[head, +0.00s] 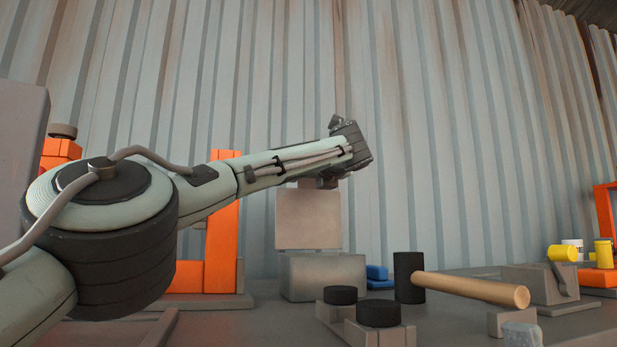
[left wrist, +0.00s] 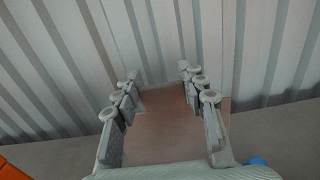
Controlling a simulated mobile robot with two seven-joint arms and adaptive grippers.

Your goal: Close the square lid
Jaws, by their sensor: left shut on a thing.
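The square lid (head: 308,218) is a flat grey panel that stands upright, raised open above the grey box (head: 310,278) on the table. My left gripper (head: 322,181) reaches in from the left and is at the lid's top edge. In the left wrist view, the fingers of my left gripper (left wrist: 159,76) are on either side of the brownish lid panel (left wrist: 165,125), shut on it. The finger contact is partly hidden in the head view. My right gripper is not in view.
A hammer with a wooden handle (head: 470,289) stands on its black head right of the box. Black round pieces (head: 379,313) on grey blocks are in front. A blue piece (head: 377,273) lies behind. Orange frames (head: 222,240) stand at the left. A corrugated wall (head: 440,130) closes the back.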

